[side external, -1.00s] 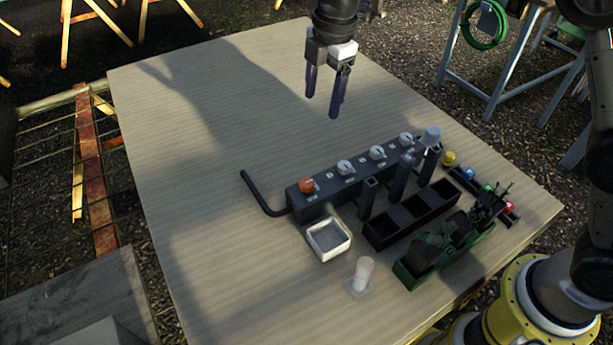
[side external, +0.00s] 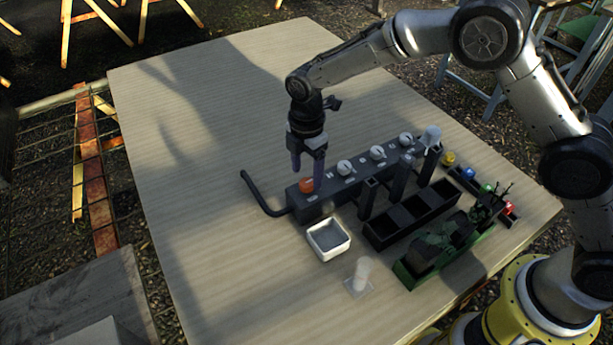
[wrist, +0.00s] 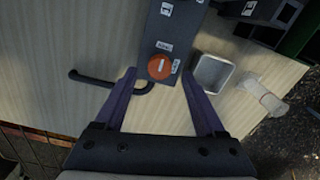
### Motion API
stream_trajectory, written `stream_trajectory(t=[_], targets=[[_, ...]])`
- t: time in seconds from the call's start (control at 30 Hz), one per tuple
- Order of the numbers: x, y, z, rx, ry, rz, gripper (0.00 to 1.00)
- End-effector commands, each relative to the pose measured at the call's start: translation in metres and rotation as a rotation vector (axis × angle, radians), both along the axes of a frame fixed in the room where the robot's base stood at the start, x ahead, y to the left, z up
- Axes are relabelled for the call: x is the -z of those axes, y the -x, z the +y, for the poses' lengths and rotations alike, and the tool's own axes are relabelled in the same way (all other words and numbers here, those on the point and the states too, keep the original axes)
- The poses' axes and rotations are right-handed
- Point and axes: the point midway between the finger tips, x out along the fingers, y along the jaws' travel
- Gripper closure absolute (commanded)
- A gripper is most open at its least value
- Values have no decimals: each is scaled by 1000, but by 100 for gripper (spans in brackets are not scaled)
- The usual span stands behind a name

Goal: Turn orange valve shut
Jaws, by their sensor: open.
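The orange valve (side external: 306,186) is a round knob on top of the left end of a long dark manifold block (side external: 326,200). Its top shows a pale line in the wrist view (wrist: 159,67). My gripper (side external: 307,178) points down over that end of the block, with its purple fingers close to the valve. In the wrist view my gripper (wrist: 162,72) is open and empty, one finger on each side of the valve with room between. Whether a finger touches the valve cannot be told.
Several white-grey knobs (side external: 345,167) line the same block. A black bent pipe (side external: 262,197) leaves its left end. A white square tray (side external: 346,250), a black compartment bin (side external: 380,241) and a green rack (side external: 404,278) stand in front. The table's left side is clear.

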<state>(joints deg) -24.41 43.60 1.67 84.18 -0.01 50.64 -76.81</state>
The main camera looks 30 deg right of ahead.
Motion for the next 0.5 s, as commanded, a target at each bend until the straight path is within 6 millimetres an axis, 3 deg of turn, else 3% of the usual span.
stream_trajectory(t=[0.2, 0.5], targets=[[22, 0, 0, 0, 0, -1, 28], [25, 0, 0, 0, 0, -2, 28]])
